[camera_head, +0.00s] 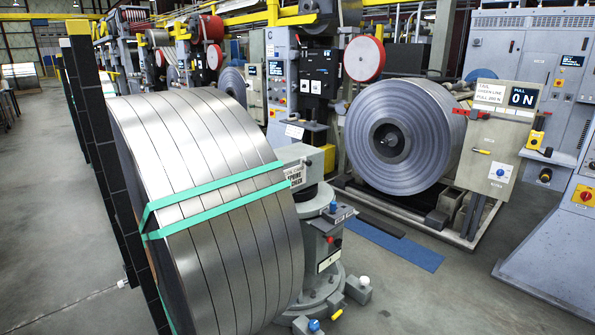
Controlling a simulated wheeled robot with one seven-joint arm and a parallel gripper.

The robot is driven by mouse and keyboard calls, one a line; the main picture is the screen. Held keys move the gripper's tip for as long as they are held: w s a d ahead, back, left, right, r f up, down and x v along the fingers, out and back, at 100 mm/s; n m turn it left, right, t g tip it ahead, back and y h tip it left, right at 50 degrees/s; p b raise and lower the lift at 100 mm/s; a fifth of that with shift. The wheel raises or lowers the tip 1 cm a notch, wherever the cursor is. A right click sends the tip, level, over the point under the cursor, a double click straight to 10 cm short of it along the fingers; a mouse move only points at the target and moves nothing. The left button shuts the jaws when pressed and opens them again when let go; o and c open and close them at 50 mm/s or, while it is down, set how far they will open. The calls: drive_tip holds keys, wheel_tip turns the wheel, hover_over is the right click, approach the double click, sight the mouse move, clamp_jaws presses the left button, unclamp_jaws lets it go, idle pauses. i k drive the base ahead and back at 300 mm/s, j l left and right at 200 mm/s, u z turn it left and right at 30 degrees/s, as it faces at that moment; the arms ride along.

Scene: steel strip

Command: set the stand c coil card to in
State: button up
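A stand marked with a C (281,75) rises behind the large coil, with a small screen and colored buttons on its face. A small white label (294,131) sits on a grey block at its foot; its print is too small to read. My gripper is not in view.
A big slit steel coil (215,150) with green straps (215,188) fills the near left, beside a dark upright post (100,150). Another coil (400,135) stands right, beside a panel (497,125) reading "0 N". A blue mat (400,245) and clear floor (430,300) lie in front.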

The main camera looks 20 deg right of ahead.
sight(296, 174)
drive_tip(key=i+l, duration=0.15)
drive_tip(key=i, duration=0.5)
drive_tip(key=i+l, duration=0.2)
drive_tip(key=i, duration=0.45)
drive_tip(key=i+l+u, duration=0.15)
drive_tip(key=l, duration=0.5)
drive_tip(key=l+u, duration=0.1)
drive_tip(key=l, duration=0.55)
drive_tip(key=l+u, duration=0.15)
drive_tip(key=l, duration=0.5)
drive_tip(key=l+u, duration=0.15)
drive_tip(key=l, duration=0.55)
drive_tip(key=l+u, duration=0.15)
drive_tip(key=l, duration=0.5)
drive_tip(key=k+l+u, duration=0.1)
drive_tip(key=l, duration=0.55)
drive_tip(key=k+l+u, duration=0.15)
drive_tip(key=l, duration=0.5)
